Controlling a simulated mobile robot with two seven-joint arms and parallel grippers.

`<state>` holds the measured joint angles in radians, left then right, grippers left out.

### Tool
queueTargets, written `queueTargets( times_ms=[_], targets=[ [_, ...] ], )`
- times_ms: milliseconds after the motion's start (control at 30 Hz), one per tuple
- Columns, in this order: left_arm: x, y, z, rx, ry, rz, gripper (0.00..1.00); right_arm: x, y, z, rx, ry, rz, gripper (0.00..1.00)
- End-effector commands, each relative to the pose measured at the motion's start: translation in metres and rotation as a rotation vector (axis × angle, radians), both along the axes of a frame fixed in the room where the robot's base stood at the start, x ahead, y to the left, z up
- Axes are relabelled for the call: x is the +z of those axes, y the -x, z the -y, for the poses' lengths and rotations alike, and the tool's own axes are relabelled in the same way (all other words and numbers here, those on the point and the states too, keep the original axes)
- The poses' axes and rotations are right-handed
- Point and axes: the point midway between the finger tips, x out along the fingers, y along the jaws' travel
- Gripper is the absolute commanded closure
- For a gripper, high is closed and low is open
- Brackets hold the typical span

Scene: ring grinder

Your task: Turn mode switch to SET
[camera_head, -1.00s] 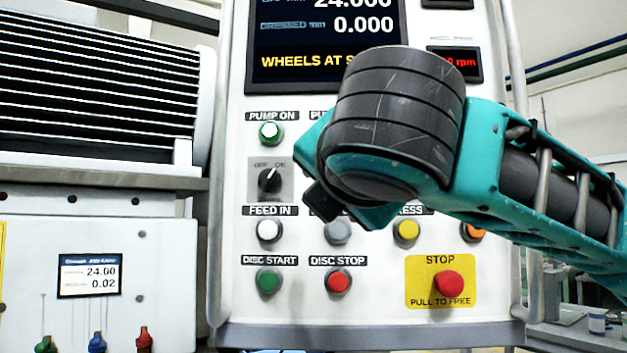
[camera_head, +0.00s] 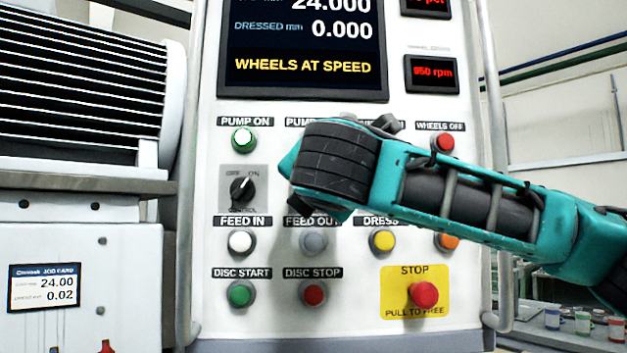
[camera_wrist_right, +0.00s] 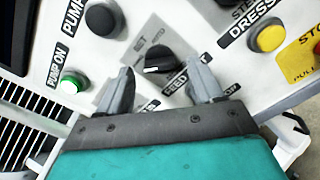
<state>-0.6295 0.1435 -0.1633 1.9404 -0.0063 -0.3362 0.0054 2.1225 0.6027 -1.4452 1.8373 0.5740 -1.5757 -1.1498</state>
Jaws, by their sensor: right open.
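The mode switch (camera_wrist_right: 160,58) is a black rotary knob on a grey plate with a SET label, in the right wrist view. A white mark shows at its lower left end. My right gripper (camera_wrist_right: 160,75) is open, with one finger on each side of the knob. I see no clear contact, and the depth of the fingers is hard to judge. In the head view my right wrist (camera_head: 340,165) covers the mode switch and the fingers. My left gripper is not in view.
Close by are another black knob (camera_head: 242,189), the lit green PUMP ON button (camera_head: 243,139), the FEED OUT button (camera_head: 314,241) and the yellow DRESS button (camera_head: 383,240). The red STOP button (camera_head: 424,294) is lower right. The screen (camera_head: 303,50) reads WHEELS AT SPEED.

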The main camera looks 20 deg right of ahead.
Motion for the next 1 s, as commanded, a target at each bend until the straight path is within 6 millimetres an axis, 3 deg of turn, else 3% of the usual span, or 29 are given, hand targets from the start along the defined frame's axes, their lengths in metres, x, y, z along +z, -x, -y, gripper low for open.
queueTargets(
  times_ms=[200,467,1000],
  targets=[
    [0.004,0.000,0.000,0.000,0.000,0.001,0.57,0.000,-0.015,0.003,0.001,0.000,0.001,0.34],
    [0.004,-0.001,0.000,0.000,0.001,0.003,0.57,0.000,-0.016,0.003,0.001,0.000,0.001,0.34],
    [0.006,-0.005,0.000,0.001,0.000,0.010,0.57,0.000,-0.016,0.003,0.001,0.000,0.001,0.85]
  ],
)
